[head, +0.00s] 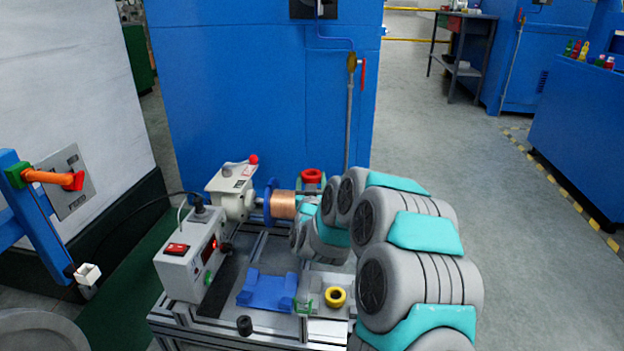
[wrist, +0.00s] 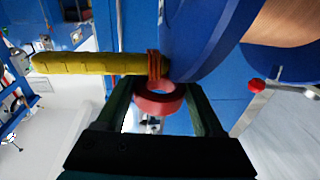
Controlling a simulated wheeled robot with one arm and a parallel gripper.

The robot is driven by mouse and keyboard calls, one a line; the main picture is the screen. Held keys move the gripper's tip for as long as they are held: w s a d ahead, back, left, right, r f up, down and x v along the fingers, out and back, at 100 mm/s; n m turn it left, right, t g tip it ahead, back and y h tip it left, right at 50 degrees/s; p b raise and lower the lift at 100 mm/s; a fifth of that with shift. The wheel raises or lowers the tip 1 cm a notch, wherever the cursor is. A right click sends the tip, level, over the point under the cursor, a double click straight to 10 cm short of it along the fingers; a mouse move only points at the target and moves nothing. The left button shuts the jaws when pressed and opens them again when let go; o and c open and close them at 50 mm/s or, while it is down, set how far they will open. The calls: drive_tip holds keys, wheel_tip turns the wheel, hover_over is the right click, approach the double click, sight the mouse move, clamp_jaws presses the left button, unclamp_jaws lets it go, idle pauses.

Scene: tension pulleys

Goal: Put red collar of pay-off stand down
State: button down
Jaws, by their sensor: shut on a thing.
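My gripper (wrist: 158,92) shows in the wrist view with its two dark green fingers on either side of a red collar (wrist: 160,99), shut on it. The collar is close to the yellow threaded rod (wrist: 95,63), just by its end near the blue spool flange (wrist: 205,35); I cannot tell whether they touch. In the head view the pay-off stand carries a copper-wound spool (head: 284,206). A red ring (head: 312,176) shows just behind and right of the spool; I cannot tell whether it is the held collar. My arm hides the gripper there.
A grey control box (head: 187,263) stands at the left of the bench. A blue cradle (head: 267,289) and a yellow collar (head: 335,296) lie at the front. A blue cabinet (head: 265,90) rises close behind. The floor at right is clear.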

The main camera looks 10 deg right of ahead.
drive_tip(key=shift+f, duration=0.5)
unclamp_jaws()
